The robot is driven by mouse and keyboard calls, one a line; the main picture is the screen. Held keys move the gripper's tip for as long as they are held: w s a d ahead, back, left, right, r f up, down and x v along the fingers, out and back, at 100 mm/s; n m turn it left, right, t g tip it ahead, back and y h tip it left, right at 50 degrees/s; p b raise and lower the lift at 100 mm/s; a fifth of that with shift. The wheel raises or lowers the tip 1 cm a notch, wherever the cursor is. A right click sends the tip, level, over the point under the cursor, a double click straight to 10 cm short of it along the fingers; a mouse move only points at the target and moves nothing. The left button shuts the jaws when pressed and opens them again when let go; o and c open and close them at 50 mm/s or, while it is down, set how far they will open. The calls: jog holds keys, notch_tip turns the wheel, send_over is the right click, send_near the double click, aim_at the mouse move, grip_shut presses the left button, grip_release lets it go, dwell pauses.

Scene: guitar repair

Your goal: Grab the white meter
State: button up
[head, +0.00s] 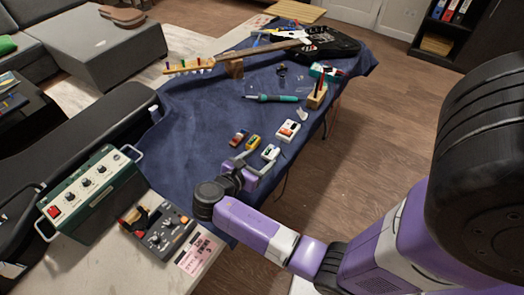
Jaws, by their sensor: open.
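A small white meter-like device (270,152) lies on the blue cloth near its right edge, just beyond my gripper. A larger white device (288,130) with a reddish patch lies a little farther back. I cannot tell from their faces which is the meter. My gripper (254,159) is open and low over the cloth, with its fingers pointing toward the nearer white device. Nothing shows between the fingers. The right finger is close to that device; I cannot tell if they touch.
A yellow device (253,142) and a dark red one (239,137) lie just left of the white devices. A teal-handled tool (274,98), a wooden holder (317,97) and a black guitar (330,42) lie farther back. A green control box (91,194) and grey unit (157,231) stand front left.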

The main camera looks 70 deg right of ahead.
aim_at(269, 153)
jog(key=x, duration=0.7)
jog(key=shift+d+f, duration=0.1)
jog(key=shift+f, duration=0.25)
jog(key=shift+c, duration=0.3)
grip_shut()
